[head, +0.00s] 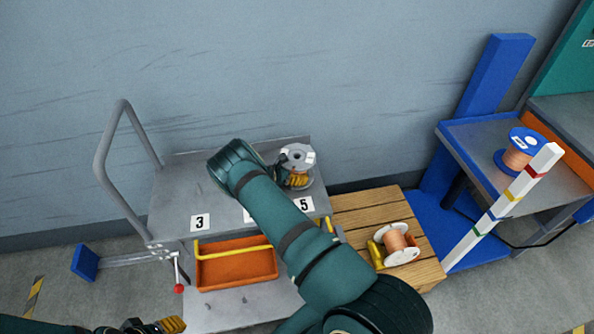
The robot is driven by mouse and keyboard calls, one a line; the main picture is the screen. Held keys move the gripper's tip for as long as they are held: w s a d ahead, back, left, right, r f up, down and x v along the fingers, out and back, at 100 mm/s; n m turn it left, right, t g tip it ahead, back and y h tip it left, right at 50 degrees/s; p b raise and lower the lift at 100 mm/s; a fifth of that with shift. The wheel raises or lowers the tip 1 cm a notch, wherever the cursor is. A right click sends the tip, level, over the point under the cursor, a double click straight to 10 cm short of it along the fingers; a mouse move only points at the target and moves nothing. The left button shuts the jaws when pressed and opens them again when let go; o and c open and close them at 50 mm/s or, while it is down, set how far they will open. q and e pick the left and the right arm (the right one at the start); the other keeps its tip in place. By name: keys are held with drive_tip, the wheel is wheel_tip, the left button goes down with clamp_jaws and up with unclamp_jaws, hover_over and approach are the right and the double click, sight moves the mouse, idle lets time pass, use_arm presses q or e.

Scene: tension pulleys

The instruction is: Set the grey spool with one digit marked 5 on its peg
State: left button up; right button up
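The grey spool (300,155) stands roughly upright at the right end of the grey cart top (180,188), behind the label 5 (304,204). White tags show on its upper flange; I cannot read a digit on them. My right gripper (296,180) reaches it from the left, with a yellow ridged finger across the core between the flanges; it looks shut on the spool. The other finger is hidden. The peg is hidden, so I cannot tell whether the spool is seated. My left gripper (166,326) is at the bottom left edge, partly cut off, away from the cart.
The label 3 (200,223) is at the cart's left; my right arm partly covers another label. An orange bin (236,270) is below. A copper spool (396,243) lies on a wooden pallet (362,205). A blue spool (524,145) and a striped white post (515,190) are right.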

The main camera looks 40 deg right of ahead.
drive_tip(key=shift+a+f, duration=0.1)
drive_tip(key=shift+f, duration=0.4)
idle(0.7)
drive_tip(key=o, duration=1.3)
drive_tip(key=v, duration=1.2)
drive_tip(key=shift+r, duration=0.1)
